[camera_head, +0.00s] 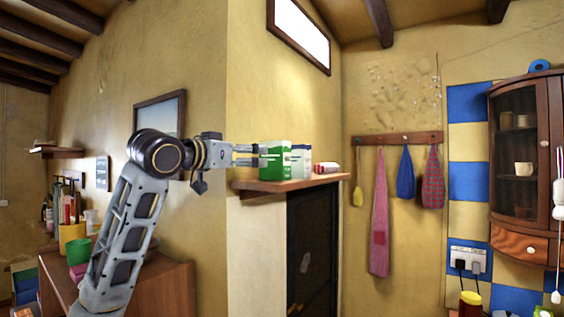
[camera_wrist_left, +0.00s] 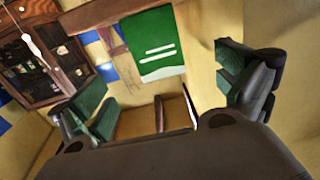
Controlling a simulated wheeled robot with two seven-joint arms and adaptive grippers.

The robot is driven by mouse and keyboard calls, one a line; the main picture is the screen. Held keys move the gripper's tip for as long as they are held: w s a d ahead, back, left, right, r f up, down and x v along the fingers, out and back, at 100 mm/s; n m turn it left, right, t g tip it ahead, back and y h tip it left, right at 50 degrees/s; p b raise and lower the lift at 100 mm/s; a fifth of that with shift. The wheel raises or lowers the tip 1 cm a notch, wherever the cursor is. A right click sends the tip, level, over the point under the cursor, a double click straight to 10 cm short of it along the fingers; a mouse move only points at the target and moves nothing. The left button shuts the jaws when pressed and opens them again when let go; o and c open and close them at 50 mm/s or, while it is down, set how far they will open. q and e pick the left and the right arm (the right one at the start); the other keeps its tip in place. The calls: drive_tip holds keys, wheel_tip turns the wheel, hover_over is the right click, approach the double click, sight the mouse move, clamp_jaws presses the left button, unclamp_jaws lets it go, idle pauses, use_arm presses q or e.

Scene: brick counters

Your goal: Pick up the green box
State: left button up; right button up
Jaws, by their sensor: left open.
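The green box (camera_head: 275,172) stands upright on a small wooden wall shelf (camera_head: 262,186) in the head view. In the left wrist view the green box (camera_wrist_left: 152,40) shows in the upper middle, with white stripes on its face. My left gripper (camera_head: 262,154) reaches in from the left at the box's height, and its fingers overlap the box in the picture. In the wrist view the fingers are wide apart with nothing between the tips, and the box appears beyond them. Whether a finger touches the box I cannot tell. My right gripper is not in view.
Right of the green box on the shelf stand a white-and-blue box (camera_head: 301,160) and a red-and-white item (camera_head: 327,168). The wall is close behind the shelf. A dark door (camera_head: 313,245) is below. Cloths hang from a peg rack (camera_head: 397,139) at right.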

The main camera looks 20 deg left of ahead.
sight(270, 152)
use_arm(q)
drive_tip(key=w, duration=0.2)
drive_tip(key=w+d+r+p, duration=0.1)
drive_tip(key=w, duration=0.1)
drive_tip(key=w+d+p, duration=0.1)
drive_tip(key=w, duration=0.1)
drive_tip(key=shift+w+d+r, duration=0.15)
drive_tip(key=shift+d+r, duration=0.1)
drive_tip(key=shift+r, duration=0.1)
drive_tip(key=shift+w+d+p, duration=0.15)
drive_tip(key=shift+w+p, duration=0.15)
drive_tip(key=shift+w, duration=0.2)
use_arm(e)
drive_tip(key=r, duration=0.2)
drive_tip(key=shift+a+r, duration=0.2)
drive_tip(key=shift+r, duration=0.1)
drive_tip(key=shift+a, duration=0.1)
use_arm(q)
drive_tip(key=shift+w, duration=0.15)
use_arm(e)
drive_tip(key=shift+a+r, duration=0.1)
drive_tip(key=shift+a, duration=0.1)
